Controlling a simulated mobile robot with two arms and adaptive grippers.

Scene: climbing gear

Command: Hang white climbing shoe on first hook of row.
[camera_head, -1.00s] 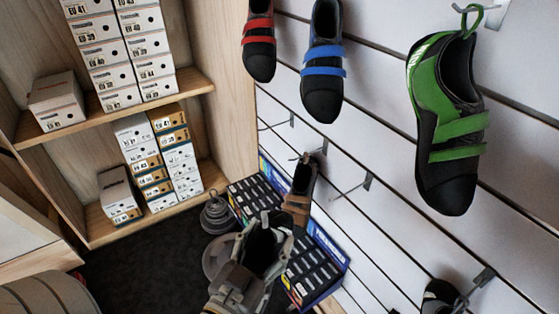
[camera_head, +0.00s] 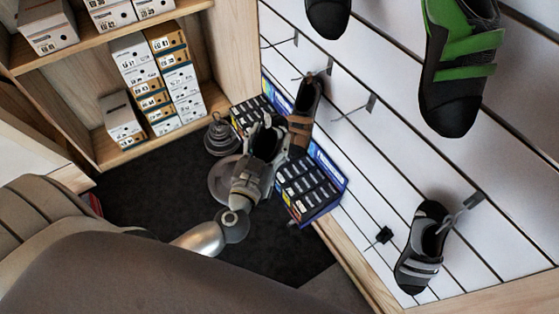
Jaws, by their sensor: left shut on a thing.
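My left gripper (camera_head: 258,163) is in the middle of the head view, its arm coming in from the lower left. It is shut on a climbing shoe (camera_head: 267,143) whose dark opening faces up. Most of this shoe is hidden by the gripper, so its colour is unclear. Bare hooks stick out of the white slatted wall: one at the upper left (camera_head: 294,39) and one further right (camera_head: 371,103). Between them a brown-strapped shoe (camera_head: 302,122) hangs, just right of the held shoe. My right gripper is not in view.
A green shoe (camera_head: 457,85) hangs at the upper right. A black shoe with pale straps (camera_head: 422,250) hangs lower right. A blue display box (camera_head: 312,192) stands below the wall. Shelves with shoe boxes (camera_head: 165,80) are at the left. Dark floor (camera_head: 130,200) is open.

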